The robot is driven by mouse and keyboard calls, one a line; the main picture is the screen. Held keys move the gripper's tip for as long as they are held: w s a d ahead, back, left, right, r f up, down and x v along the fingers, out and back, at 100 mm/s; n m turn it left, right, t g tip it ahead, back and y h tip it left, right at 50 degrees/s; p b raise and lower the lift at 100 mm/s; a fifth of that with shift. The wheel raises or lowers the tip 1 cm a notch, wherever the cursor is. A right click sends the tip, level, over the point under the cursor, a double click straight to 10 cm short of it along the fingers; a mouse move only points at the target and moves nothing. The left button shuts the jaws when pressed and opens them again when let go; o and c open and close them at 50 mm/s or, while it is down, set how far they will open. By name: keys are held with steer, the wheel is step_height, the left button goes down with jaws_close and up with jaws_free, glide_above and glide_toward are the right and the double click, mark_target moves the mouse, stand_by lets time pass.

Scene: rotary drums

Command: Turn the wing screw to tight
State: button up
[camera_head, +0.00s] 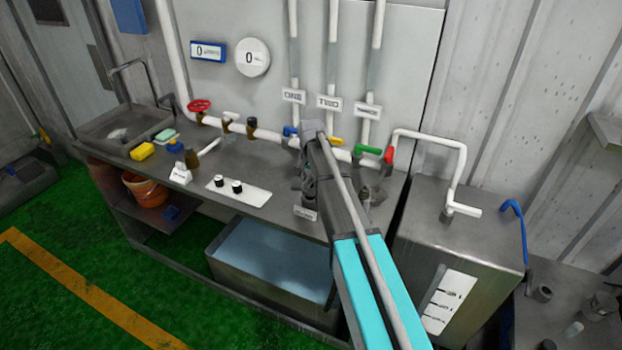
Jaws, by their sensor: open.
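My arm reaches from the bottom right onto the metal workbench (235,165), and my gripper (309,192) is at its far end, low over the bench top behind a small white label (305,213). My gripper is open; its fingers are small and dark here, and I see nothing held between them. I cannot make out the wing screw for certain. A small grey metal part (374,195) shows on the bench just right of my arm, and I cannot tell whether it belongs to the screw. My gripper and arm hide the bench around the label.
A white pipe with a red wheel (199,105) and blue, yellow, green and red handles runs behind the bench. A white panel with two black knobs (240,190) lies left of my gripper. A metal cabinet (455,245) stands right. A water tank (268,262) sits below.

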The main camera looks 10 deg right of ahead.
mark_target(311, 177)
steer(key=shift+n, duration=0.4)
steer(key=n, duration=0.4)
steer(key=shift+n, duration=0.4)
steer(key=n, duration=1.6)
step_height(311, 177, up, 14)
steer(key=p, duration=1.4)
steer(key=s+f+m+b, duration=0.6)
steer(key=s+f+b, duration=0.1)
steer(key=s, duration=0.6)
steer(key=s+f+m+b, duration=0.5)
steer(key=s+f+b, duration=0.2)
steer(key=s, duration=0.5)
steer(key=shift+s+m, duration=0.4)
